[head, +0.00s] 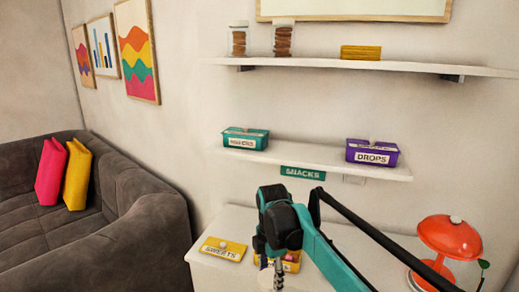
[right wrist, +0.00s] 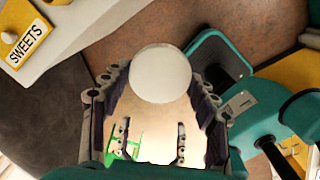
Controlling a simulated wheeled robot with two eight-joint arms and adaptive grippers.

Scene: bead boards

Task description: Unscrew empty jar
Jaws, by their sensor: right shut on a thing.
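My right gripper (head: 272,275) reaches down over the white cabinet top in the head view. In the right wrist view its dark fingers (right wrist: 160,90) stand on both sides of a round white lid-like disc (right wrist: 160,73), and the gripper is shut on it. A pale bit of it shows beside the fingers in the head view (head: 265,279). The jar body under the disc cannot be made out clearly. Two clear jars with brown contents, a left one (head: 239,42) and a right one (head: 284,40), stand on the upper shelf. My left gripper cannot be identified in either view.
A yellow SWEETS piece (head: 222,248) lies on the white cabinet top (head: 237,225); another yellow item (head: 292,263) is partly hidden by my arm. An orange lamp (head: 449,238) stands at right. The lower shelf (head: 305,155) holds a teal box (head: 246,139) and a purple DROPS box (head: 372,152).

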